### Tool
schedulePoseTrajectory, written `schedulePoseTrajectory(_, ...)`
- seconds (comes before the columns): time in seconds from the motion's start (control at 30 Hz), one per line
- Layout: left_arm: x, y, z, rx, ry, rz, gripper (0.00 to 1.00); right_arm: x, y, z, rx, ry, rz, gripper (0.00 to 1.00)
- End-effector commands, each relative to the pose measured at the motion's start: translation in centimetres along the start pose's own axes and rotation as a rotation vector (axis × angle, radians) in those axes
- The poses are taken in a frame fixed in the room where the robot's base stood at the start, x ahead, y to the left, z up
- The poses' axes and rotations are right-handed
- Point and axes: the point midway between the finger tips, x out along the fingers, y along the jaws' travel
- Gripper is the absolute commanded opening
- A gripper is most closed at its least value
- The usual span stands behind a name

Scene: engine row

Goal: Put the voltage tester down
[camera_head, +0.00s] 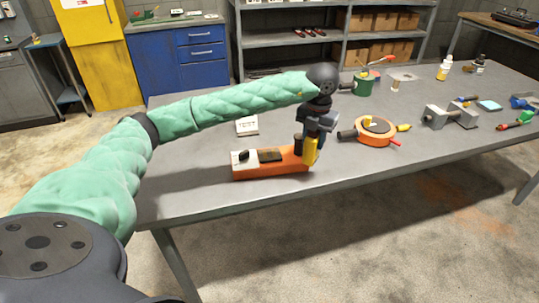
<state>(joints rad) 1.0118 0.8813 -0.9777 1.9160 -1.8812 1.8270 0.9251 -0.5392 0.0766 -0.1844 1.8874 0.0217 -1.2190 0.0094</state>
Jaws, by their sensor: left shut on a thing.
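My left gripper (312,153) reaches down over the grey table (205,190) near its front edge. It is shut on a small yellow and dark tool, which looks like the voltage tester (310,152). The tester stands roughly upright at the right end of an orange block with a pale top (270,170). I cannot tell whether the tester touches the block or the table. The gripper's fingertips are partly hidden by the tool and the wrist. My right gripper is out of view.
A small white card (247,126) lies behind the orange block. The table's left front area is clear.

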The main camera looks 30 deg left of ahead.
Motion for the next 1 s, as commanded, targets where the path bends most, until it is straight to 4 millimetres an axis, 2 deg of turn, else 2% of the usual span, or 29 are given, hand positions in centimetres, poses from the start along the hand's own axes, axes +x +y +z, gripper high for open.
schedulePoseTrajectory(0.7,-6.3,3.7,2.7,-1.256,0.02,-0.013,0.07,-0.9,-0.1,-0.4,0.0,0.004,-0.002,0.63)
schedulePoseTrajectory(0.83,-7.0,4.1,3.0,-1.405,0.025,-0.012,0.07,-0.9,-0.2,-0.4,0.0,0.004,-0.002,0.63)
schedulePoseTrajectory(1.0,-7.4,4.5,3.1,-1.505,0.029,-0.012,0.07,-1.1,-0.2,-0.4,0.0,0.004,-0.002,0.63)
